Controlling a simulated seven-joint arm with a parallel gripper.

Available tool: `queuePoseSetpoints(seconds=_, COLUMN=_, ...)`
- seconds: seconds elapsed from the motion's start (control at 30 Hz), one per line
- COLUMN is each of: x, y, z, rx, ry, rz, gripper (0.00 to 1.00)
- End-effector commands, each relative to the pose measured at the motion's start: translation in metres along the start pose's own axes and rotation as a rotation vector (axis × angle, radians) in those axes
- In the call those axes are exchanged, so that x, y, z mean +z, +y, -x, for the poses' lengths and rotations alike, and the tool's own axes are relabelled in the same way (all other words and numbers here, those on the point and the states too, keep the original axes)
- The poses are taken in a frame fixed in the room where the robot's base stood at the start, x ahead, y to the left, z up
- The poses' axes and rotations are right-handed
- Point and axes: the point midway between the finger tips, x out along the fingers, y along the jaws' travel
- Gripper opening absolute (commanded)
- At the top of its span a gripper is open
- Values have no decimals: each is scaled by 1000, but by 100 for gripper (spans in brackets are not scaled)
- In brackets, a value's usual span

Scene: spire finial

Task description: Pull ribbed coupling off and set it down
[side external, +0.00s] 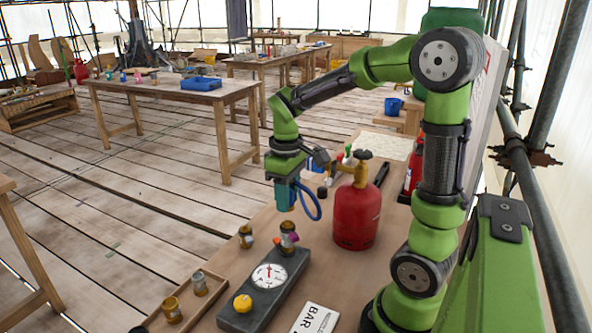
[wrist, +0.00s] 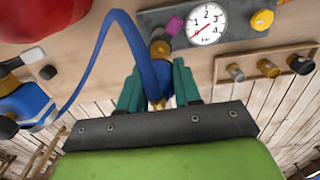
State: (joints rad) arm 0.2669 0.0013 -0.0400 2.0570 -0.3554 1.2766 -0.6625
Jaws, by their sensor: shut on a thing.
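My gripper (side external: 284,197) points down above the grey gauge block (side external: 252,309). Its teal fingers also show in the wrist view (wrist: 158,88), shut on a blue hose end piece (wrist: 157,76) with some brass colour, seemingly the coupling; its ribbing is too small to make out. A blue hose (side external: 312,205) loops from it. Directly below stands a brass port (side external: 288,228) with a magenta tab (wrist: 173,26), at the far end of the block. A small gap seems to separate port and fingers in the side view; the wrist view overlaps them.
A wooden tray (side external: 150,322) left of the block holds several brass fittings (side external: 199,283). A red gas cylinder (side external: 357,215) stands right of my gripper. The block carries a white dial (side external: 269,276) and yellow knob (side external: 242,303). A sign (side external: 315,318) lies at the front.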

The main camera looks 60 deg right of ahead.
Motion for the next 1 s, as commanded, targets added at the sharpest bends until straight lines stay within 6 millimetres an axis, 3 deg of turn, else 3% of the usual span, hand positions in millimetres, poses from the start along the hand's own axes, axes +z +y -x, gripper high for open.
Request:
queuePoseSetpoints(seconds=0.4, x=0, y=0, z=16, rx=1, ry=2, rz=0, gripper=0)
queuePoseSetpoints(seconds=1.0, x=0, y=1, z=15, rx=0, ry=1, rz=-3, gripper=0)
